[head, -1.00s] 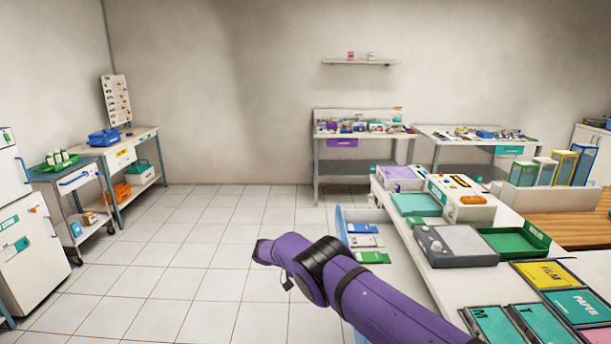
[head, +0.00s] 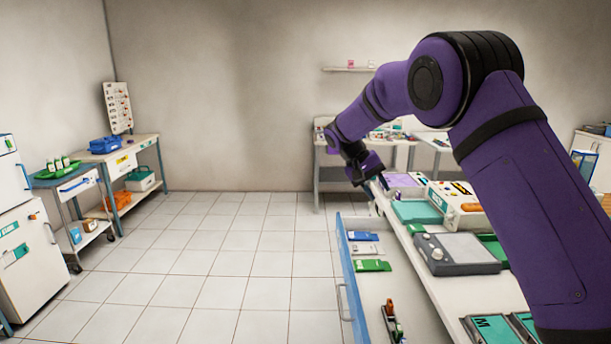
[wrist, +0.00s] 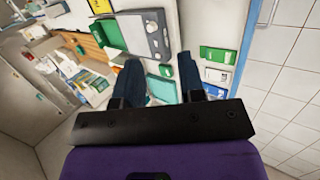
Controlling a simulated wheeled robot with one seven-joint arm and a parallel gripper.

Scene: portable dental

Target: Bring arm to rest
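My purple arm rises along the right side of the head view, bends at a high elbow and reaches down towards the back of the white counter (head: 425,262). My gripper (head: 374,182) hangs in front of the counter's far left end in that view. In the wrist view my gripper (wrist: 159,66) shows two dark fingers spread apart. I see nothing held between them; the counter and small boxes show beyond. My arm hides part of the counter and the back tables.
An open drawer (head: 347,285) sticks out left of the counter, holding a blue box (head: 363,236), a green box (head: 373,266) and a red-handled item (head: 391,320). A grey device (head: 457,253) stands on the counter. The tiled floor (head: 230,260) to the left is clear.

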